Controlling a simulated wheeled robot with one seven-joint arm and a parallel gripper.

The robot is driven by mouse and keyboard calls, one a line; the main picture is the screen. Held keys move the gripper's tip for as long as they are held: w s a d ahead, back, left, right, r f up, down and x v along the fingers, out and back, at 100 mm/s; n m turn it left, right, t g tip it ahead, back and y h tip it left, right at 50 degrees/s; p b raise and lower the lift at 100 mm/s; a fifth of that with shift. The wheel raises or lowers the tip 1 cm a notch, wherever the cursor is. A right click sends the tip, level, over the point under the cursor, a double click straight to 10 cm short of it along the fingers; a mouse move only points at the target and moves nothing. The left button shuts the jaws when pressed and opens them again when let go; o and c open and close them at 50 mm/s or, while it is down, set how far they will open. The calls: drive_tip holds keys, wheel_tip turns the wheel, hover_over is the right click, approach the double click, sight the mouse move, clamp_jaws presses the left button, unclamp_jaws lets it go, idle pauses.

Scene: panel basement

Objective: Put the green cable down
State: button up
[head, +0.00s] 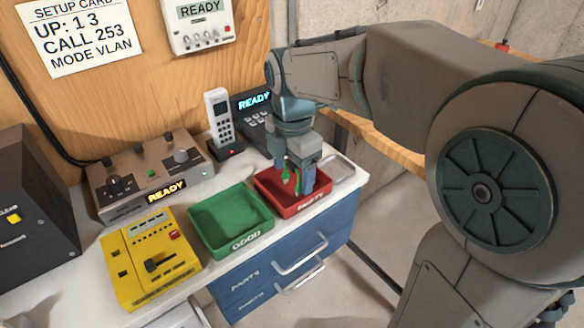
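The green cable (287,174) shows as a small bright green piece at the left side of my gripper (301,184). My gripper points down into the red tray (265,190), with its fingers low inside the tray walls. The cable hangs at or beside the fingers, and its lower end is close to the tray floor. I cannot tell whether the fingers are closed on the cable or apart from it. The rest of the cable is hidden behind the gripper or too small to make out.
An empty green tray (246,240) marked GOOD stands left of the red tray. A yellow device (150,262) and a grey READY box (148,176) stand further left. A handset (220,120) and dark phone (243,108) stand behind. A metal dish (344,165) lies right. Blue drawers (250,283) are below.

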wheel_tip(320, 180, up, 13)
drive_tip(key=p, duration=0.2)
drive_tip(key=s+d+f+m+t, duration=0.1)
drive_tip(key=s+d+f+m, duration=0.5)
drive_tip(key=m, duration=0.6)
drive_tip(key=s+d+f+m+t, duration=0.1)
drive_tip(key=s+d+f+m, duration=0.4)
drive_tip(key=f+m, duration=0.4)
drive_tip(key=s+m, duration=0.1)
drive_tip(key=m, duration=0.3)
drive_tip(key=shift+d+t, duration=0.3)
drive_tip(key=shift+d, duration=0.1)
drive_tip(key=p+v, duration=0.2)
drive_tip(key=v, duration=0.1)
drive_tip(key=shift+w+r+p, duration=0.1)
drive_tip(key=shift+w+p, duration=0.25)
drive_tip(key=shift+p, duration=0.05)
